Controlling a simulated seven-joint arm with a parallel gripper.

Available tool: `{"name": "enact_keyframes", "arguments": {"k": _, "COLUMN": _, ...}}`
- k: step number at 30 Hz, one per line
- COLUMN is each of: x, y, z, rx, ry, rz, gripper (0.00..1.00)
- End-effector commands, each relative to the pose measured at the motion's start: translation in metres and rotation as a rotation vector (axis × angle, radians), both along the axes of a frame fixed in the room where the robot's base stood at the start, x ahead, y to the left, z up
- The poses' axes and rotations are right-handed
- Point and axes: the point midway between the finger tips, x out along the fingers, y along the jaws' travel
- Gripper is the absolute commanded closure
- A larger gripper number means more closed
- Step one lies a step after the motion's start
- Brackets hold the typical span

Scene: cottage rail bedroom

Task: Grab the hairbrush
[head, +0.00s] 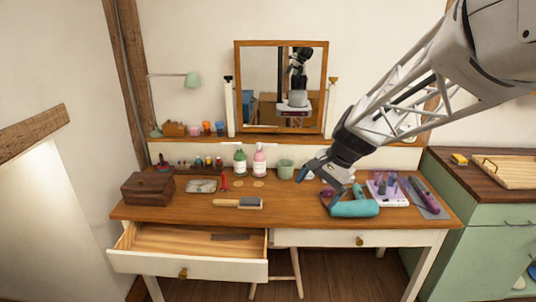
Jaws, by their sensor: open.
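The hairbrush (238,203) lies on the wooden dressing table (290,213) near its front edge, left of centre. Its pale wooden handle points left and its darker head is on the right. My gripper (318,178) is open above the table, to the right of the hairbrush and apart from it. I see nothing between its fingers.
An open drawer (190,270) juts out below the hairbrush. A teal hair dryer (355,208) lies right of my gripper. Green (240,162) and pink (259,162) bottles and a green cup (286,169) stand behind. A brown box (148,188) sits at left.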

Motion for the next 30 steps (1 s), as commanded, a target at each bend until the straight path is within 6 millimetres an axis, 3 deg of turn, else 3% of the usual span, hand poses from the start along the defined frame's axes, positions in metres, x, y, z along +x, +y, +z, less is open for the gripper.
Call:
{"name": "enact_keyframes", "arguments": {"k": 17, "x": 0.128, "y": 0.038, "z": -0.06, "rx": 0.206, "ry": 0.209, "rz": -0.22, "gripper": 0.02}}
{"name": "enact_keyframes", "arguments": {"k": 30, "x": 0.219, "y": 0.064, "z": -0.126, "rx": 0.356, "ry": 0.375, "rz": -0.385, "gripper": 0.02}}
